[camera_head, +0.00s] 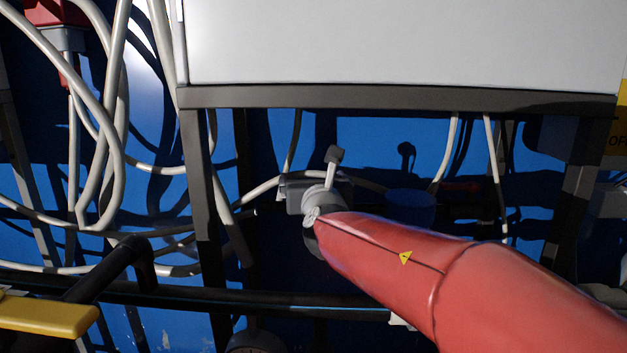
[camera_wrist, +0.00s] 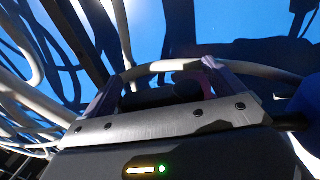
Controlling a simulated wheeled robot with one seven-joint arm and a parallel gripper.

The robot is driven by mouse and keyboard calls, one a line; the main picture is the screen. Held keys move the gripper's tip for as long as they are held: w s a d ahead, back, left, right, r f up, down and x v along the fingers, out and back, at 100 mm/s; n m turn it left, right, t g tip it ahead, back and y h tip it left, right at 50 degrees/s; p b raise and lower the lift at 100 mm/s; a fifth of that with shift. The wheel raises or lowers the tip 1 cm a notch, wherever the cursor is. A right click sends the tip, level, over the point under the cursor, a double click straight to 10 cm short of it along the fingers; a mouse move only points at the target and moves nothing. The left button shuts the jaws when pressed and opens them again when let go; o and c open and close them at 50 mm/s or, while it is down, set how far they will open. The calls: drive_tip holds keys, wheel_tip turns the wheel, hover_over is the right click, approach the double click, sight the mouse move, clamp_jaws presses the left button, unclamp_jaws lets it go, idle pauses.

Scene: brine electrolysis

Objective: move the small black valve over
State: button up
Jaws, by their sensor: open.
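My gripper (camera_wrist: 163,78) is open in the wrist view, with its two fingers spread apart. A dark rounded shape (camera_wrist: 186,91) shows low between the fingers. It may be the small black valve, but it is too dark to tell, and I cannot tell whether the fingers touch it. In the head view my gripper (camera_head: 297,190) is a small grey shape at the end of my red arm, under the white cabinet. The valve cannot be made out for sure there; my arm and shadow may hide it.
A white cabinet (camera_head: 400,40) on a dark frame (camera_head: 400,97) stands above my gripper. Pale hoses (camera_head: 120,110) hang at the left, and a pale hose (camera_wrist: 175,66) crosses behind the fingers. A blue wall (camera_head: 380,140) lies behind. A dark rail (camera_head: 270,297) runs below.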

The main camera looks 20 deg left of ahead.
drive_tip(key=c, duration=1)
drive_tip(key=shift+r+h, duration=0.1)
drive_tip(key=shift+h, duration=0.2)
drive_tip(key=shift+w+m+h, duration=0.1)
drive_tip(key=shift+m+h, duration=0.2)
drive_tip(key=shift+m, duration=0.1)
drive_tip(key=shift+w+m+t+h+p, duration=0.15)
drive_tip(key=shift+m+t+h+p, duration=0.15)
drive_tip(key=shift+m+t+h, duration=0.45)
drive_tip(key=shift+d+g, duration=0.1)
drive_tip(key=shift+g, duration=0.15)
drive_tip(key=o, duration=1)
drive_tip(key=b+v, duration=0.1)
drive_tip(key=v, duration=0.6)
drive_tip(key=shift+s, duration=0.4)
